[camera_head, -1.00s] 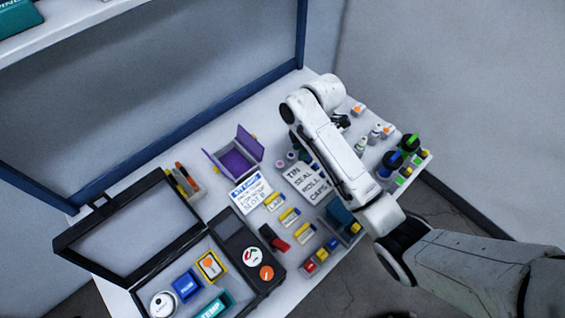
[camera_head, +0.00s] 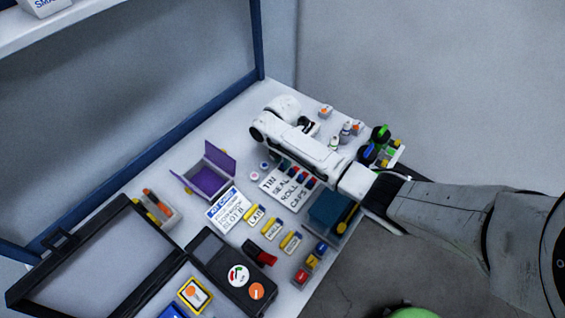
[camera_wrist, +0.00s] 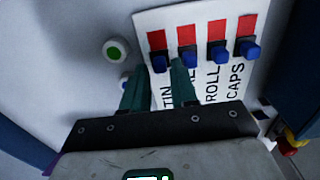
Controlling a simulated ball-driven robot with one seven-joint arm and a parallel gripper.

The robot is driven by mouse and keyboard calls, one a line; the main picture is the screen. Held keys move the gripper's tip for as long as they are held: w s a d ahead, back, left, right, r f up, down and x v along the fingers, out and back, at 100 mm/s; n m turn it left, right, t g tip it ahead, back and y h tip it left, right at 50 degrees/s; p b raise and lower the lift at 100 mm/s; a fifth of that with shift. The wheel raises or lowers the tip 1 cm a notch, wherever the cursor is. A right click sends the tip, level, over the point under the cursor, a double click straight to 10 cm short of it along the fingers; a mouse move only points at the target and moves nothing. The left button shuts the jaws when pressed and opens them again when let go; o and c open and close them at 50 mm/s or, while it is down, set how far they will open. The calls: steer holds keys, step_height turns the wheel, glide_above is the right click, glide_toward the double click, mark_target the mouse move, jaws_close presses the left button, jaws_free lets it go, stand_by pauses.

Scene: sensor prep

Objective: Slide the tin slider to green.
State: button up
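The white slider panel (camera_wrist: 207,85) fills the upper middle of the wrist view, with TIN, SEAL, ROLL and CAPS labels. Each slider has a blue knob with a red strip beyond it. No green shows on these tracks. The tin slider's blue knob (camera_wrist: 160,64) is the leftmost one. My gripper (camera_wrist: 159,70) has two teal fingers, apart, with their tips on either side of the tin knob. Whether they touch it I cannot tell. In the head view the panel (camera_head: 268,184) lies below my arm, which hides my fingers.
The neighbouring seal knob (camera_wrist: 187,57) is close to my right finger. Round buttons, one with a green centre (camera_wrist: 115,50), sit left of the panel. A purple box (camera_head: 207,178), a sign card (camera_head: 229,211) and a blue bin (camera_head: 328,212) surround the panel.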

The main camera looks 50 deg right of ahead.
steer(key=shift+f, duration=0.75)
steer(key=shift+c, duration=0.2)
jaws_close()
